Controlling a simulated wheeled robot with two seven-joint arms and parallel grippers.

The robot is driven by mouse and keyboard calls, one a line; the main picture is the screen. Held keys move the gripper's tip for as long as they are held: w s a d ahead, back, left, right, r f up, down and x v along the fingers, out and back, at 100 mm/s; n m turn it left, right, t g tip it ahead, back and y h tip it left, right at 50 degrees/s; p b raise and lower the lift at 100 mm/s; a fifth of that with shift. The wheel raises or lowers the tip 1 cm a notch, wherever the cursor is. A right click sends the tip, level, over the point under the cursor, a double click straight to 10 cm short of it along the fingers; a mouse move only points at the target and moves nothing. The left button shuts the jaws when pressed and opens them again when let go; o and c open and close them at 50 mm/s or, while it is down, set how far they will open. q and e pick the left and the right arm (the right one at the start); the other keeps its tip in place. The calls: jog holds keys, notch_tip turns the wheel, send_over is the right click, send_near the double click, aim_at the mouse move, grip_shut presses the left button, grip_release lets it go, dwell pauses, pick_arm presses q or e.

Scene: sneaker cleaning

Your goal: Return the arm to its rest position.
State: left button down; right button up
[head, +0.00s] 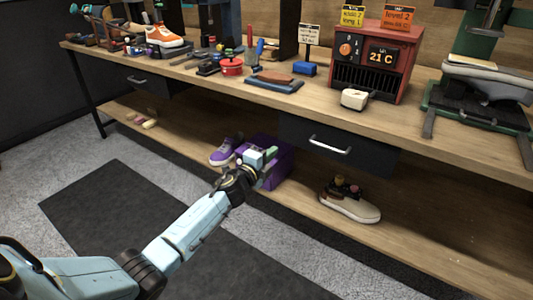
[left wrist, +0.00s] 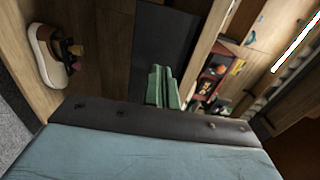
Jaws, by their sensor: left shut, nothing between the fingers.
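My left arm reaches from the lower left of the head view toward the workbench's lower shelf. Its gripper (head: 271,155) has green fingers, and it appears in front of a purple box (head: 279,168) on that shelf. In the left wrist view the green fingers (left wrist: 162,87) are together with nothing between them. My right gripper is in neither view.
The workbench (head: 420,125) holds a red heater (head: 373,60), an orange-and-white sneaker (head: 166,37) and several tools. A purple sneaker (head: 223,151) and a beige sneaker (head: 350,204) are on the lower shelf. A dark mat (head: 110,205) covers clear floor.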

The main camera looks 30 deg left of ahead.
pick_arm(q)
jog(key=shift+s+a, duration=0.1)
jog(key=shift+s, duration=1)
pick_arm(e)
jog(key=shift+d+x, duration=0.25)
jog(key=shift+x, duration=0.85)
